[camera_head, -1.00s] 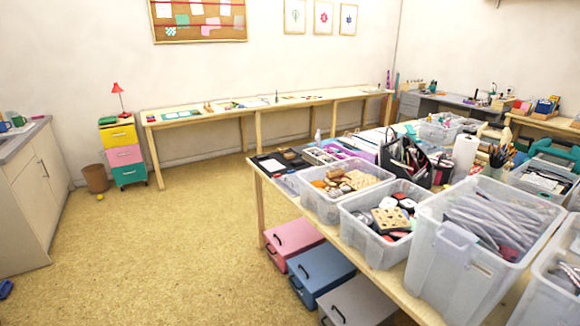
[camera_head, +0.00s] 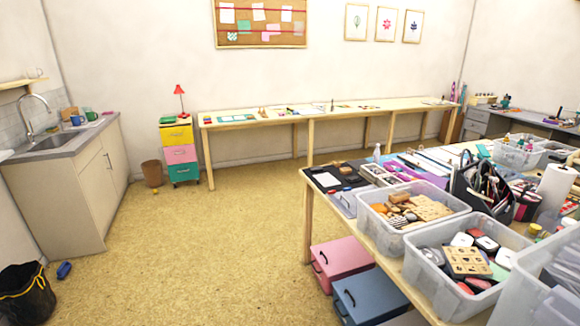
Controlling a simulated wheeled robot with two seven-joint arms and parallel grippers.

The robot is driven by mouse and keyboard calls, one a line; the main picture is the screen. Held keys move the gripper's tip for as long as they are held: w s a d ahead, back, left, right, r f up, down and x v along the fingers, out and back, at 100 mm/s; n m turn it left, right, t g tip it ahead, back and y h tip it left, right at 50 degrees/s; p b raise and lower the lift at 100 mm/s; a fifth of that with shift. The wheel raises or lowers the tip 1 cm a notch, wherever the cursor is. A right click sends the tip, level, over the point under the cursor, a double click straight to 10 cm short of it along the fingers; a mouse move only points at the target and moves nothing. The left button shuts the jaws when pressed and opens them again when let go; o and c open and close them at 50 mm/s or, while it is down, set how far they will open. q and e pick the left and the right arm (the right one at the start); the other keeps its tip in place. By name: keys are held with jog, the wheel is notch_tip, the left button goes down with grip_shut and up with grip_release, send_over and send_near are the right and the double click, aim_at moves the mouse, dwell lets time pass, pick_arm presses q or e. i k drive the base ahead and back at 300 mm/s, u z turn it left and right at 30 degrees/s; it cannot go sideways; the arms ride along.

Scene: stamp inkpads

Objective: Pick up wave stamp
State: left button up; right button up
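I cannot make out a wave stamp for certain in the head view. Small objects that are too small to identify lie on the long wooden table (camera_head: 240,125) along the far wall. Wooden stamp-like blocks lie in a clear bin (camera_head: 390,238) on the near right table. A second clear bin (camera_head: 432,284) holds round and square pads and a wooden block with dark marks (camera_head: 468,262). Neither of my grippers shows in this view.
The tan floor (camera_head: 220,250) is open between the sink counter (camera_head: 82,152) at left and the near table. A dark bag (camera_head: 25,295) and a blue object (camera_head: 64,270) lie at lower left. Pink (camera_head: 342,258) and blue (camera_head: 368,297) boxes sit under the near table.

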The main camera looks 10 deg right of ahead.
aim_at(344, 172)
jog(key=u, duration=0.6)
jog(key=i, duration=2.05)
jog(key=z, duration=1.25)
jog(key=i, duration=0.55)
jog(key=z, duration=0.4)
